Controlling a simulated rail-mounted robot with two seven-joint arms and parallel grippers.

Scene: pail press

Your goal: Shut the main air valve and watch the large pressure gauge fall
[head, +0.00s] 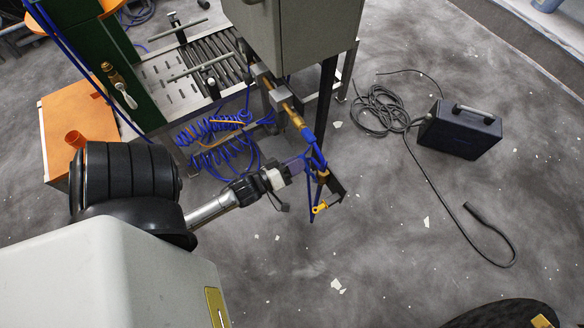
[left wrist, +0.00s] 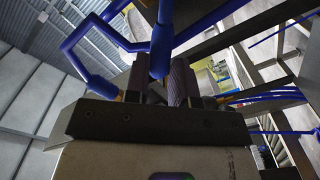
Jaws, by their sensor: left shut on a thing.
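The main air valve's blue lever (head: 309,136) hangs below a brass fitting (head: 288,108) on the air line under the grey cabinet. My left gripper (head: 298,167) reaches in from the left and is shut at the blue parts below the fitting. In the left wrist view, a blue bar (left wrist: 161,45) stands between my left gripper's two dark ribbed fingers (left wrist: 160,85), which close on it. The lever's exact angle is hard to tell. No large pressure gauge face can be made out in either view. My right gripper is not in view.
A grey cabinet (head: 300,35) stands above the valve. Coiled blue hoses (head: 215,140) hang left of it, near a roller conveyor (head: 205,65). A black case (head: 458,132) and cable (head: 378,110) lie on the floor at right. An orange box (head: 75,120) stands at left.

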